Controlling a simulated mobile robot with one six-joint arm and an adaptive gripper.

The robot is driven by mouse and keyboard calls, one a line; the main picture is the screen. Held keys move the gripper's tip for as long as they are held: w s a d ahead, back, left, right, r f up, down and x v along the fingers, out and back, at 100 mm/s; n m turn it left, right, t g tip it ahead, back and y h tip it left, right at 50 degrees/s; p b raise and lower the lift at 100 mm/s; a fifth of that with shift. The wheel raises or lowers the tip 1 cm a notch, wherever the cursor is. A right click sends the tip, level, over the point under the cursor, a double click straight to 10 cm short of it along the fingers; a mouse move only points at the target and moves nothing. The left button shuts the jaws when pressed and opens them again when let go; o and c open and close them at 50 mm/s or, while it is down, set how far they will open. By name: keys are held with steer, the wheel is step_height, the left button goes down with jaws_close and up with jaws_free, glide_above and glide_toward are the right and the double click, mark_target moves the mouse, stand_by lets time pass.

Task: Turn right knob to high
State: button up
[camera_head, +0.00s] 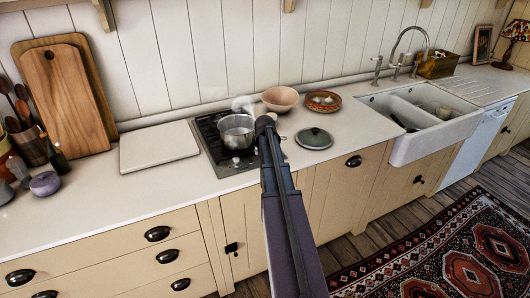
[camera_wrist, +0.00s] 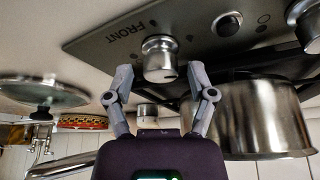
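A silver cylindrical knob (camera_wrist: 159,57) stands on the dark cooktop panel (camera_wrist: 110,47) beside the printed word FRONT in the wrist view. My gripper (camera_wrist: 160,74) is open, with one fingertip on each side of this knob. A gap seems to show between the knob and each finger. A second round silver knob (camera_wrist: 228,24) and a third silver one (camera_wrist: 306,24) sit farther right in that view. In the head view the cooktop (camera_head: 217,152) is partly covered by my arm, which hides the gripper and its knob. The knob's pointer setting is not readable.
A steaming metal pot (camera_head: 237,131) stands on the cooktop; it is close right of the gripper in the wrist view (camera_wrist: 262,118). A lid (camera_head: 314,139), a pink bowl (camera_head: 281,98) and a patterned dish (camera_head: 323,100) are nearby. A white board (camera_head: 158,146) lies left.

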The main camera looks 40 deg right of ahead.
jaws_close()
steer(key=shift+n, duration=0.4)
steer(key=shift+s+d+n+y, duration=0.1)
steer(key=shift+n+y, duration=0.5)
steer(key=shift+n, duration=0.5)
steer(key=shift+o, duration=1.9)
jaws_free()
